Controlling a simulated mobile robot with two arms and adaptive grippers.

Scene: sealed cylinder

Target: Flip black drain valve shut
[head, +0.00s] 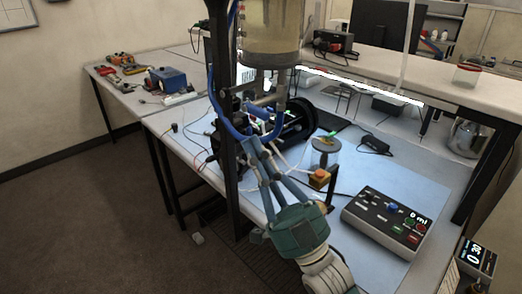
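The clear cylinder (271,30) with yellowish liquid stands at the top centre, held beside a dark vertical post. Grey pipe fittings (268,100) and a blue hose (219,112) are below it. I cannot clearly pick out the black drain valve among the dark parts there. My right gripper (259,150) reaches up from the bottom centre, with its fingertips just below the fittings. Its fingers overlap the clutter, so their gap and any contact are unclear. My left gripper does not show.
A control box (387,222) with coloured buttons and a "0 ml" display sits on the blue mat at right. A clear jar (325,154) and an orange-topped block (319,178) stand near the gripper. The dark post (231,190) is close on its left. A small display (475,256) reads 0.30.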

